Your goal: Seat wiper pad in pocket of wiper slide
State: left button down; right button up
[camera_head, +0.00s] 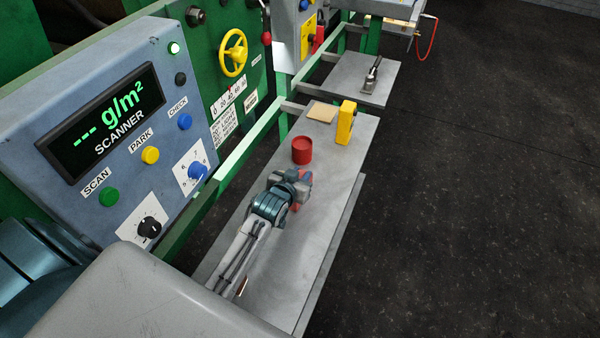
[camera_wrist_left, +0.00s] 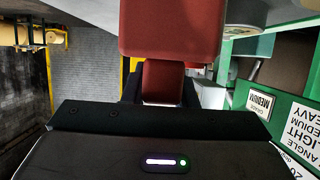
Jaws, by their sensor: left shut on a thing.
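My left gripper (camera_head: 302,188) is over the grey bench, shut on a dark red block (camera_wrist_left: 165,80). In the left wrist view the block has a narrow part between the black fingers and a wider part beyond them. I cannot tell for sure whether it is the wiper pad. In the head view only a little red shows at the gripper, and the arm hides the rest. I cannot pick out the wiper slide or its pocket with certainty. A small dark metal device (camera_head: 373,72) stands on the farther shelf. My right gripper is not in view.
A red round cup (camera_head: 302,151), a yellow upright block (camera_head: 346,122) and a tan flat square (camera_head: 322,112) are on the grey bench (camera_head: 340,165) beyond the gripper. The scanner panel (camera_head: 120,130) and green rails are on the left. Dark floor lies open at right.

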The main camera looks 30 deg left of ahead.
pick_arm(q)
jog(key=shift+f, duration=0.2)
jog(key=c, duration=1.2)
grip_release()
jog(key=shift+o, duration=0.2)
